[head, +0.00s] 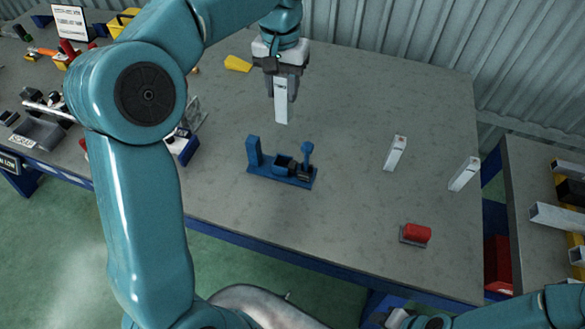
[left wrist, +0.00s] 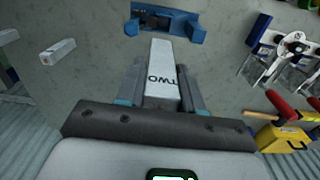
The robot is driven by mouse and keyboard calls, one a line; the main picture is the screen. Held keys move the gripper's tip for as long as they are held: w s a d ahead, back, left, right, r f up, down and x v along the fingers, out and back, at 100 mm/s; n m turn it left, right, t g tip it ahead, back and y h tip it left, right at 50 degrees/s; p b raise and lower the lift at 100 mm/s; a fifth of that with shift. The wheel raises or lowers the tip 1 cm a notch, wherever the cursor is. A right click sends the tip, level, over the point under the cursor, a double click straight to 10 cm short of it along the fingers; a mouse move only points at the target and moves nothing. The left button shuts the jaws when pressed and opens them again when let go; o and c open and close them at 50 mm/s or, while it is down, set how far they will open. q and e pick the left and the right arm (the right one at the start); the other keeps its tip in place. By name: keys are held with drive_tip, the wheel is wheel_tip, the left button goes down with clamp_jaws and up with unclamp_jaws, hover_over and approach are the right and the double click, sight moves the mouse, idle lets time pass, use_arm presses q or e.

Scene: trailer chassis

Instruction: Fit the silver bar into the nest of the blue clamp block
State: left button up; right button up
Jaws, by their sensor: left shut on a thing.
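The silver bar (head: 281,105) hangs upright from my left gripper (head: 282,86), which is shut on its upper part. In the left wrist view the bar (left wrist: 164,75) shows the letters "TWO" and sits between the fingers (left wrist: 163,97). The blue clamp block (head: 282,177) stands on the grey table, with a tall post at its left end, a knobbed lever at its right and a nest between. The bar is apart from the block, above and behind it. The clamp block also shows at the top of the left wrist view (left wrist: 192,26). My right gripper is not clearly visible.
A red block (head: 415,234) lies near the front right. Tools and bins crowd the left end. The table around the clamp block is clear.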

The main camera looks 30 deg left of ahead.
use_arm(q)
drive_tip(key=f, duration=1.3)
drive_tip(key=a+f, duration=0.1)
drive_tip(key=f, duration=0.6)
drive_tip(key=shift+s+f, duration=0.1)
drive_tip(key=shift+f, duration=0.1)
drive_tip(key=shift+b, duration=0.35)
drive_tip(key=o, duration=1.1)
drive_tip(key=shift+f, duration=0.15)
